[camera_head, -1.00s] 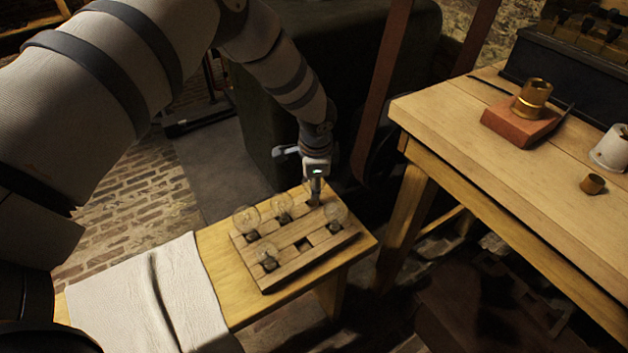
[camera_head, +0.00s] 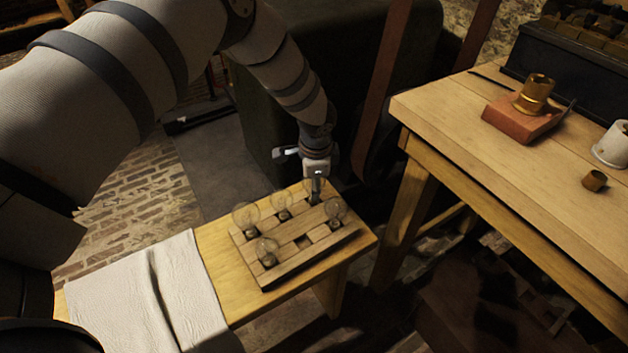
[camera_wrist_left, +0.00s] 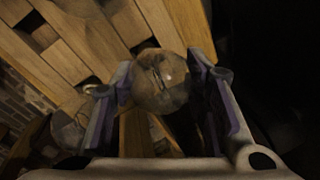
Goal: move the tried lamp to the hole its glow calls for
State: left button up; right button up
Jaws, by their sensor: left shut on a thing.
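A wooden rack (camera_head: 288,262) with square holes stands on a low bench. Clear glass lamps stand in it: one at the left (camera_head: 246,217), one at the back (camera_head: 281,206), one at the right (camera_head: 335,211) and one at the front (camera_head: 267,250). An empty hole (camera_head: 304,242) shows near the front right. My left gripper (camera_head: 315,197) is at the rack's back right, pointing down. It is shut on a lamp (camera_wrist_left: 160,82), whose round, unlit glass shows between the fingers in the left wrist view. The lamp's base is hidden. My right gripper is out of view.
A pale cloth (camera_head: 155,290) covers the bench's left part. A higher table (camera_head: 470,150) at the right holds a brass socket (camera_head: 535,92) on a red block (camera_head: 518,122), a white pot (camera_head: 611,146) and a small brass cup (camera_head: 595,181).

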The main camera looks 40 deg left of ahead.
pick_arm(q)
jog(key=o, duration=1.4)
jog(key=shift+c, duration=0.2)
jog(key=v, duration=1.2)
